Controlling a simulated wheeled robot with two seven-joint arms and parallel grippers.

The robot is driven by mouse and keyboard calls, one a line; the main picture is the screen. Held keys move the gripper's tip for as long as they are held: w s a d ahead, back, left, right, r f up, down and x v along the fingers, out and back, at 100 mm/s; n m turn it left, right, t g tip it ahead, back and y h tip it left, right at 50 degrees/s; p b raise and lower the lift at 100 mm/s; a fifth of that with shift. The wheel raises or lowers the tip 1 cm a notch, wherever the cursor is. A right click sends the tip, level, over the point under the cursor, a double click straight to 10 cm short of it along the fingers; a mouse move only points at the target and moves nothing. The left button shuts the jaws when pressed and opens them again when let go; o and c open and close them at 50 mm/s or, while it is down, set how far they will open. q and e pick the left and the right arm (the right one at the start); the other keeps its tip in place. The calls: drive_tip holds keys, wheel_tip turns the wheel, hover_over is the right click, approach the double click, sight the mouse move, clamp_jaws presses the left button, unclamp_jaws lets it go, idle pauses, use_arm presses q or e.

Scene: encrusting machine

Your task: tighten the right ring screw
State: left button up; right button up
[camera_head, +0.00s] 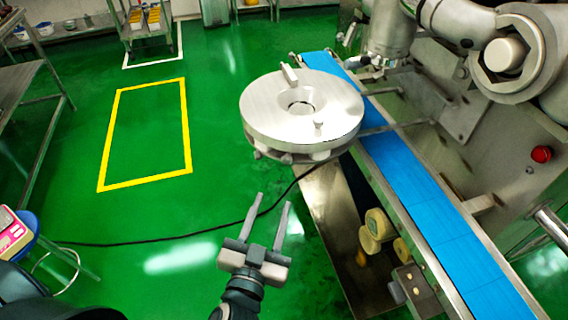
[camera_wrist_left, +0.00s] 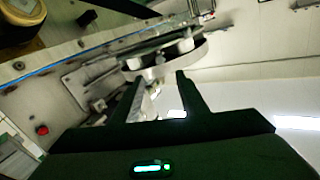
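A round metal ring-shaped disc (camera_head: 262,112) with a central hole sits above the blue conveyor in the head view. A bar-like piece (camera_head: 290,75) stands on its far side and a small knob (camera_head: 319,128) on its near right. Several lugs show under its rim; I cannot tell which part is the right ring screw. My left gripper (camera_head: 272,203) is open and empty, in front of and below the disc, apart from it. The left wrist view shows its spread fingers (camera_wrist_left: 156,84) with the tilted machine parts (camera_wrist_left: 165,60) beyond. My right gripper is not in view.
A blue conveyor belt (camera_head: 415,190) runs diagonally under the disc. The machine body (camera_head: 500,130) with a red button (camera_head: 541,154) stands at right. A black cable (camera_head: 180,240) crosses the green floor. Floor around the yellow outline (camera_head: 187,140) is clear.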

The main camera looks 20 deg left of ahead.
sight(286, 161)
use_arm(q)
drive_tip(key=w+p, duration=0.1)
drive_tip(key=w, duration=0.2)
drive_tip(key=w+p, duration=0.1)
drive_tip(key=w, duration=0.3)
drive_tip(key=w+p, duration=0.1)
drive_tip(key=w, duration=0.3)
drive_tip(key=shift+a+r, duration=0.1)
drive_tip(key=shift+a, duration=0.3)
drive_tip(key=shift+w, duration=0.7)
clamp_jaws()
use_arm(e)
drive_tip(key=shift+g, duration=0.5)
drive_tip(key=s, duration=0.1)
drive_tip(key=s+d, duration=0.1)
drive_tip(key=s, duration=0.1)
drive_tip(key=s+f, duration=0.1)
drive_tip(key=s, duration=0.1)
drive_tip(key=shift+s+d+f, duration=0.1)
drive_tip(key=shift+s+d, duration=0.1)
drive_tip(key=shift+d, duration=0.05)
